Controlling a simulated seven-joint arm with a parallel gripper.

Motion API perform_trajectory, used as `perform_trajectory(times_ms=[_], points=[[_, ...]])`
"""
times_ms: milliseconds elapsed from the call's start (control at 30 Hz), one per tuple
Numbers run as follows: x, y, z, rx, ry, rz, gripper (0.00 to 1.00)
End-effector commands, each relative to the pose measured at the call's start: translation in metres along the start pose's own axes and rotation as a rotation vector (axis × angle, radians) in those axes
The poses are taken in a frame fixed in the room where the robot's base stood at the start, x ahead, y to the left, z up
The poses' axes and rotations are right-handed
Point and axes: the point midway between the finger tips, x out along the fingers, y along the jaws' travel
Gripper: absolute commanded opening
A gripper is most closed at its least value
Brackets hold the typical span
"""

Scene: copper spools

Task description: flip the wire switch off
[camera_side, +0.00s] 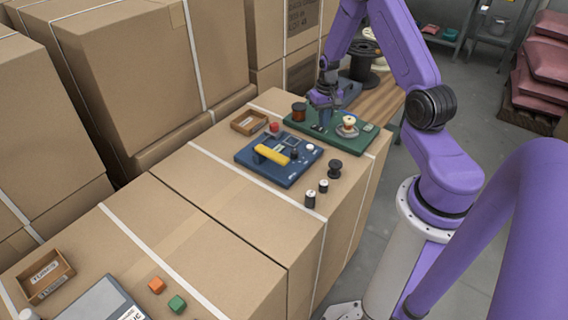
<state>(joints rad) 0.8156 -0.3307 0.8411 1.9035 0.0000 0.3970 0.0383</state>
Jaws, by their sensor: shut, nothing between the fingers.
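My gripper (324,112) points down over the left part of a green board (358,140) and is shut with nothing in it. Small dark parts (319,127) sit on the board just below my fingertips. One of them may be the wire switch, but it is too small to tell, and so is its position. I cannot tell whether my fingertips touch it. A copper spool (299,112) stands at the board's left end, and a pale spool with a copper-coloured top (347,126) stands toward its right.
A blue board (287,178) with a yellow bar (272,154) lies in front of the green one. Black spools (334,168) stand to its right.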

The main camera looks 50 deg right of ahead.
Motion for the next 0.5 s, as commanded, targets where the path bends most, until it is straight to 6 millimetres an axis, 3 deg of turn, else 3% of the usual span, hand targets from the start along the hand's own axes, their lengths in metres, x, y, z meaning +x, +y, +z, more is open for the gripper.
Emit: perform_trajectory(times_ms=[500], points=[[0.0042,-0.0001,-0.0002,0.0,0.0,0.0,0.0]])
